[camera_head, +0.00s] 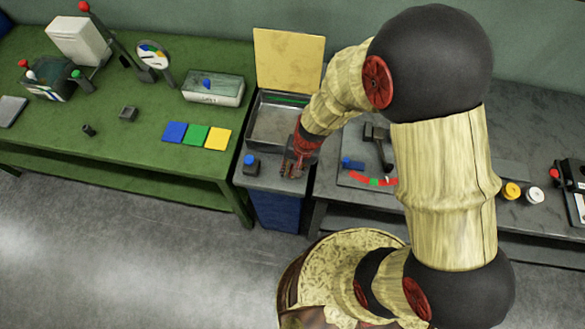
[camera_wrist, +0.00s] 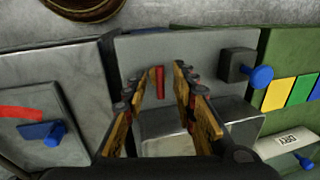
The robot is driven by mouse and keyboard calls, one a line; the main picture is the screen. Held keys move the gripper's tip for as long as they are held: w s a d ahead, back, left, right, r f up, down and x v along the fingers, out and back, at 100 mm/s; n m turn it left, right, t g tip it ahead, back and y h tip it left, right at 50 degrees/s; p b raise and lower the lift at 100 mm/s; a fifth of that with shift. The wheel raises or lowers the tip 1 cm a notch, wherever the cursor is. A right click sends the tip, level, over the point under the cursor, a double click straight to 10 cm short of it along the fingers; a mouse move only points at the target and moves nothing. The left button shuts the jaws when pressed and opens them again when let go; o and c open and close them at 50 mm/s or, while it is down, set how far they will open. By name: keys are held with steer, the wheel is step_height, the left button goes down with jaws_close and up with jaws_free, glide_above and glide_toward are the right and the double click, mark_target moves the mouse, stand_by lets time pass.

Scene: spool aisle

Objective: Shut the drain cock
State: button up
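My gripper (camera_head: 293,167) points down over the front part of the narrow grey cabinet between the two benches. In the wrist view my gripper (camera_wrist: 160,72) is open, its fingers on either side of a short upright red handle (camera_wrist: 159,80) on the grey cabinet top (camera_wrist: 210,60). The red handle looks like the drain cock, but I cannot be sure. I see no clear contact between fingers and handle. In the head view my gripper mostly hides it. A grey block with a blue knob (camera_wrist: 255,75) stands beside it; it also shows in the head view (camera_head: 251,163).
Behind is an open metal basin (camera_head: 262,121) with a raised yellowish lid (camera_head: 288,60). The green bench (camera_head: 150,100) on the left holds coloured squares and a white box (camera_head: 213,90). The grey bench on the right has a blue lever (camera_head: 352,163) and a red-green arc.

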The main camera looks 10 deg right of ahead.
steer(key=shift+r, duration=0.1)
step_height(320, 180, up, 12)
steer(key=d, duration=0.2)
steer(key=shift+s+f, duration=0.25)
steer(key=shift+s, duration=0.2)
steer(key=shift+d, duration=0.1)
steer(key=s+d+r+n+t+b, duration=0.1)
steer(key=s+d+r, duration=0.2)
steer(key=r, duration=0.4)
steer(key=s+d+r+n+t+h, duration=0.1)
steer(key=s+d+r+t, duration=0.1)
steer(key=r, duration=0.4)
steer(key=s+d+r+n+t+h+b, duration=0.1)
steer(key=s+d+r+n, duration=0.1)
steer(key=s+d+r, duration=0.2)
step_height(320, 180, up, 4)
steer(key=shift+s+d+f+t+b, duration=0.15)
steer(key=shift+s+d+t+b, duration=0.2)
steer(key=shift+s, duration=0.45)
